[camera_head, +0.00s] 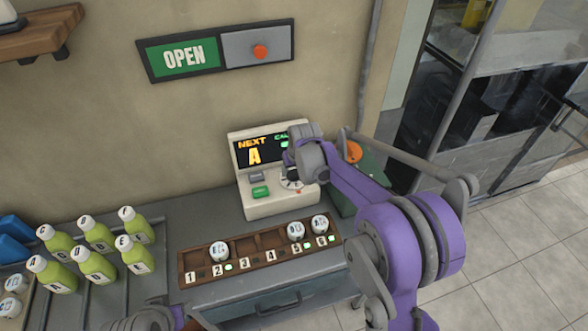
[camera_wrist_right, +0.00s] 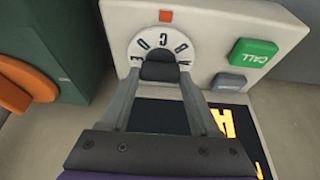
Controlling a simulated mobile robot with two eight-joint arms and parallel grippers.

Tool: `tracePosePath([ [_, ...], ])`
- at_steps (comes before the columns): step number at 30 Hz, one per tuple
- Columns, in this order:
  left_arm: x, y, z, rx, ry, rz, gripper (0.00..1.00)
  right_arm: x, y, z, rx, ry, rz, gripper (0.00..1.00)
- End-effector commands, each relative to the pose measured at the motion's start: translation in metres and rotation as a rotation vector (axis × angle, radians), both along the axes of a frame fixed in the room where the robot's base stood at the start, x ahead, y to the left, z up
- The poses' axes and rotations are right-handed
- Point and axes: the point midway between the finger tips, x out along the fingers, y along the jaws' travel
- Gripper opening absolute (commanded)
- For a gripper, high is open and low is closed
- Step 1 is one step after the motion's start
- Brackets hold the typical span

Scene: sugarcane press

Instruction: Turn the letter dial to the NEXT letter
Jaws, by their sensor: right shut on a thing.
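The press console (camera_head: 275,206) stands on the counter, and its screen (camera_head: 256,152) reads NEXT with a large A. The white letter dial (camera_wrist_right: 163,38) shows in the right wrist view with a dark knob (camera_wrist_right: 160,71) at its middle. The letter nearest the orange marker (camera_wrist_right: 166,15) looks like C. My right gripper (camera_wrist_right: 158,82) is shut on the knob, one finger on each side. In the head view the right gripper (camera_head: 291,176) partly hides the dial (camera_head: 292,185). My left gripper's jaws do not show.
A green CALL button (camera_wrist_right: 251,53) and a grey button (camera_wrist_right: 229,82) sit beside the dial. A numbered wooden rack (camera_head: 262,243) with white-capped pieces lies in front of the console. Several green bottles (camera_head: 95,265) stand left. An orange round part (camera_wrist_right: 28,80) lies beyond the console's other side.

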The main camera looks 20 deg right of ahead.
Motion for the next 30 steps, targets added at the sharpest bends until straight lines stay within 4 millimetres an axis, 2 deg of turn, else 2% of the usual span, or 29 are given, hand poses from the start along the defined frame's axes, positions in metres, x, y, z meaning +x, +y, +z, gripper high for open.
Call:
tracePosePath([
  [7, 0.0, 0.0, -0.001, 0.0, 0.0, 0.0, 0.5, 0.0, 0.0, 0.0, 0.0, 0.0, 0.013, 0.07],
  [14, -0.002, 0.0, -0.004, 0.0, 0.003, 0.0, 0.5, 0.0, -0.001, 0.0, 0.001, 0.0, 0.105, 0.07],
  [30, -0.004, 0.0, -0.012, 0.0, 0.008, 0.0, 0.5, 0.002, -0.004, 0.0, 0.002, -0.001, 0.581, 0.07],
])
